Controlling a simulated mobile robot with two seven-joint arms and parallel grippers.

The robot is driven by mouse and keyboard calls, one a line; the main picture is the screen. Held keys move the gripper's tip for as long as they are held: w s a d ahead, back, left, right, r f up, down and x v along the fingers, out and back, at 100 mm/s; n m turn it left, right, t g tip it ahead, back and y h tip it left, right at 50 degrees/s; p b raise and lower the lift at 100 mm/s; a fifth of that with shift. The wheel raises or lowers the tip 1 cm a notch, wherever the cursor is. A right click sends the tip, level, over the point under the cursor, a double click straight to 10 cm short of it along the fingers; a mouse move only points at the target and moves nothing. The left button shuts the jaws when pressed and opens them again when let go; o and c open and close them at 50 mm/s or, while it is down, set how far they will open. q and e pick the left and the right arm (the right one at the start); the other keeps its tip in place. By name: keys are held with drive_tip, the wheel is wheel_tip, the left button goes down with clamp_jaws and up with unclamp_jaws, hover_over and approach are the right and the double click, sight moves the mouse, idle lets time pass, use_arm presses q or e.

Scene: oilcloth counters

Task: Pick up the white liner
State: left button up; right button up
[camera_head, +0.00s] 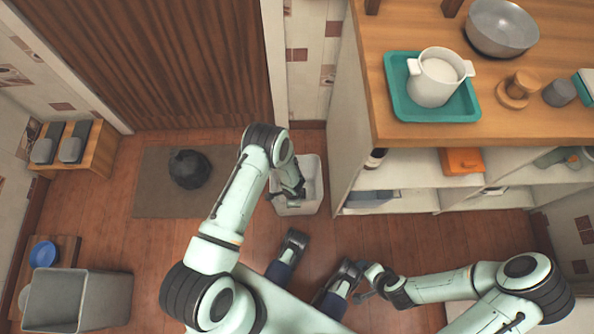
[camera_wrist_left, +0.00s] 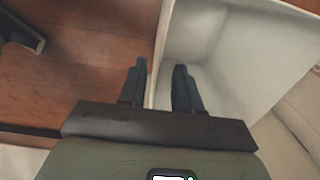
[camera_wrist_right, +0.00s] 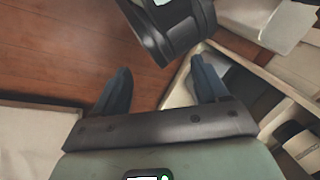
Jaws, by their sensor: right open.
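The white liner (camera_head: 310,205) is an open, box-shaped white container standing on the wooden floor beside the shelf unit. In the left wrist view the liner (camera_wrist_left: 240,60) fills the right side, its inside empty where it shows. My left gripper (camera_head: 297,192) is over its near-left part. Its fingers (camera_wrist_left: 160,75) are parted and straddle the liner's thin wall, one outside and one inside, with a gap still visible between finger and wall. My right gripper (camera_head: 364,282) is low at the front, apart from the liner; its fingers (camera_wrist_right: 160,85) are wide open and empty.
The shelf unit (camera_head: 352,170) stands close to the liner's right. A black bag (camera_head: 189,169) lies on a grey mat (camera_head: 150,195) to the left. A grey bin (camera_head: 100,300) stands at lower left. A teal tray (camera_head: 398,95) with a white pot (camera_head: 432,85) is on the counter.

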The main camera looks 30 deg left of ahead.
use_arm(q)
wheel_tip(320, 180, down, 3)
drive_tip(key=shift+r+b, duration=0.15)
drive_tip(key=shift+b, duration=0.2)
drive_tip(key=f, duration=0.1)
drive_tip(key=f+b, duration=0.1)
drive_tip(key=f, duration=0.1)
drive_tip(key=f+b, duration=0.1)
drive_tip(key=shift+s+a+f, duration=0.1)
drive_tip(key=shift+a+f, duration=0.2)
drive_tip(key=shift+f, duration=0.25)
use_arm(e)
drive_tip(key=w+d+f+t+h, duration=0.1)
drive_tip(key=w+d+f, duration=0.1)
drive_tip(key=w, duration=0.3)
drive_tip(key=shift+d+f+t, duration=0.3)
drive_tip(key=shift+f, duration=0.4)
drive_tip(key=shift+w, duration=0.1)
use_arm(q)
drive_tip(key=shift+r, duration=0.1)
clamp_jaws()
